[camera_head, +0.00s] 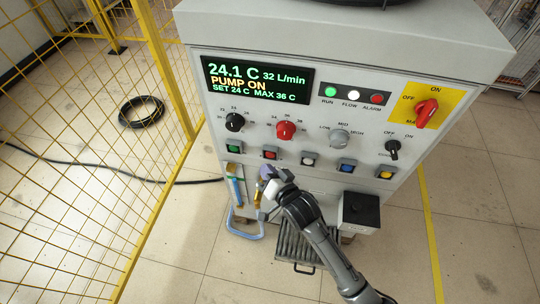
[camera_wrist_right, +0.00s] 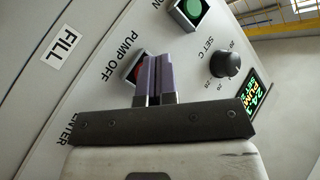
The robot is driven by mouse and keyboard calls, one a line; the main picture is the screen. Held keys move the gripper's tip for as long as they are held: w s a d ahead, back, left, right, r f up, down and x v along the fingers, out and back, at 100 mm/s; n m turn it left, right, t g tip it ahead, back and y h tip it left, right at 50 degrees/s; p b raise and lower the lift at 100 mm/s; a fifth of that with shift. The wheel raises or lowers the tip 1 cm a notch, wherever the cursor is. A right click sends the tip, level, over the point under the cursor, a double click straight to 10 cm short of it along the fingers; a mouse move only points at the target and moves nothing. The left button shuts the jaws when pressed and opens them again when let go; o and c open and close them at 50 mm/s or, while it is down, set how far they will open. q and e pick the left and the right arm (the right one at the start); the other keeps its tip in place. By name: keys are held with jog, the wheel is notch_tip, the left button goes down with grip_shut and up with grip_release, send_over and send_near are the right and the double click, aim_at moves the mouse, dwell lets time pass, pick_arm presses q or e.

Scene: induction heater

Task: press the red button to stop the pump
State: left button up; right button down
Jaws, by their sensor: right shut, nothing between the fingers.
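The red button (camera_head: 270,154) sits in the lower row of square push buttons on the machine's front panel, between a green and a white one. In the right wrist view the red button (camera_wrist_right: 135,73) shows beside the "PUMP OFF" label, partly hidden behind my fingers. My right gripper (camera_head: 267,173) is shut and empty, just below the button in the head view. Its purple fingertips (camera_wrist_right: 155,58) overlap the button in the wrist view; I cannot tell whether they touch it. The display (camera_head: 257,80) reads "PUMP ON". My left gripper is not in view.
The green button (camera_head: 234,146), white button (camera_head: 308,159) and blue button (camera_head: 347,165) flank the red one. Knobs, including a red one (camera_head: 285,130), sit above. A yellow mesh fence (camera_head: 85,130) stands at left.

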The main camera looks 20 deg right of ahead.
aim_at(271, 153)
jog(key=shift+w+d, duration=0.35)
jog(key=shift+w, duration=0.1)
dwell(0.8)
dwell(0.7)
jog(key=shift+w+r, duration=0.1)
dwell(0.4)
jog(key=shift+w+d+p, duration=0.25)
jog(key=shift+p, duration=0.2)
jog(key=shift+w+d, duration=0.1)
dwell(0.3)
